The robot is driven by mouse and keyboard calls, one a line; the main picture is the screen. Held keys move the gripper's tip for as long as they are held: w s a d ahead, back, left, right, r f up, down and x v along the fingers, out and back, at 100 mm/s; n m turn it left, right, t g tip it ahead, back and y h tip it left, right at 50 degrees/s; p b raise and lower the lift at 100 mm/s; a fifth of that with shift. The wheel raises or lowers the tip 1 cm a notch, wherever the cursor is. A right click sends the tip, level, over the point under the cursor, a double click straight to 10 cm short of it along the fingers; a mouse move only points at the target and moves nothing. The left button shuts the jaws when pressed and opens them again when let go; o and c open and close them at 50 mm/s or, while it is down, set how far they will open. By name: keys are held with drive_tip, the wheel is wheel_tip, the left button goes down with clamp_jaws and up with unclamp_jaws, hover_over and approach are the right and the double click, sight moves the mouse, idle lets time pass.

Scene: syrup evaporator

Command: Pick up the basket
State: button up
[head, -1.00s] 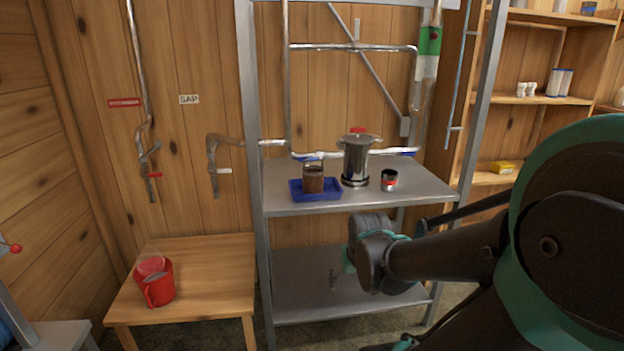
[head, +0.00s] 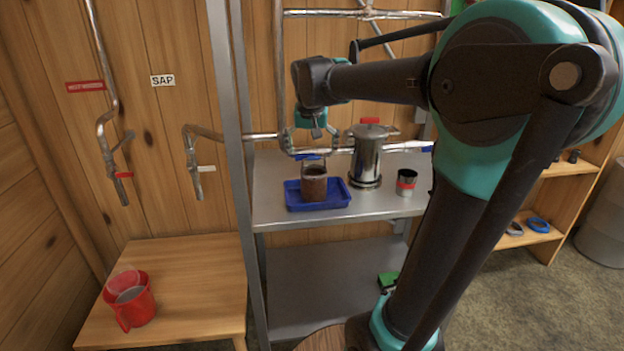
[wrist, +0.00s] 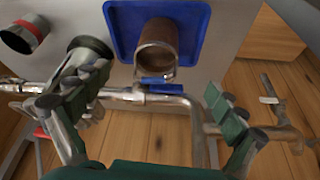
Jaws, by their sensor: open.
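The basket (head: 314,186) is a small brown cylinder with a thin upright wire handle. It stands in a blue tray (head: 337,201) on the upper metal shelf. In the wrist view the basket (wrist: 158,42) and the tray (wrist: 198,25) are at the top centre, with the handle towards the bottom of the picture. My gripper (head: 318,136) is above the basket, in front of the pipes, and points down. In the wrist view my gripper (wrist: 156,98) has its fingers wide apart, with nothing held between them.
A steel pot (head: 366,162) stands just right of the tray, and a dark can with a red band (head: 406,182) stands beyond it. Metal pipes (head: 224,134) run behind the shelf. A red jug (head: 130,300) is on the wooden table (head: 205,285) at left.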

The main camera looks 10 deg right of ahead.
sight(313, 174)
drive_tip(key=x, duration=1.1)
drive_tip(key=shift+w+f, duration=0.2)
drive_tip(key=shift+f, duration=0.15)
drive_tip(key=shift+w+x, duration=0.1)
drive_tip(key=shift+x, duration=1.25)
drive_tip(key=shift+w+x, duration=0.15)
drive_tip(key=shift+x, duration=1.2)
drive_tip(key=shift+d+r, duration=0.15)
drive_tip(key=shift+c, duration=0.5)
drive_tip(key=c, duration=1.3)
